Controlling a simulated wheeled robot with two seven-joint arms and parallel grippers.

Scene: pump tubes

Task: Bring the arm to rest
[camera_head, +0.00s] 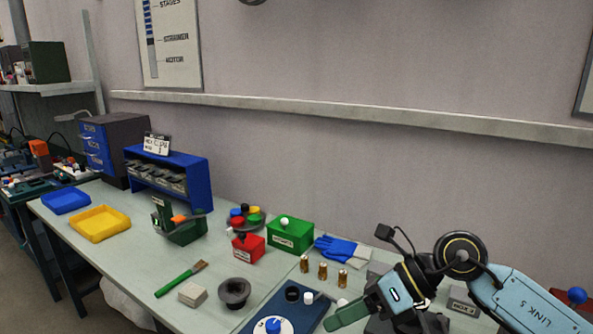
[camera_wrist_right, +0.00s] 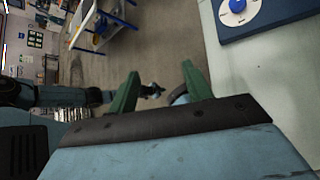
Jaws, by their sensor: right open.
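My right arm comes in from the right in the head view. Its gripper (camera_head: 350,312) hangs over the front right of the bench, beside a blue board (camera_head: 262,312). In the right wrist view the two green fingers (camera_wrist_right: 160,85) stand apart with nothing between them, pointing out over the floor beside the bench edge. My left gripper is not seen in the head view. A dark arm-like part (camera_wrist_right: 60,95) crosses the left of the wrist view; I cannot tell a gripper on it.
The bench (camera_head: 120,260) holds a yellow tray (camera_head: 100,224), a blue tray (camera_head: 66,201), a green-handled brush (camera_head: 180,280), a red box (camera_head: 248,247), a green box (camera_head: 290,235) and blue gloves (camera_head: 338,249). Several small brass pieces (camera_head: 323,271) stand near the gripper. The front left bench top is mostly clear.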

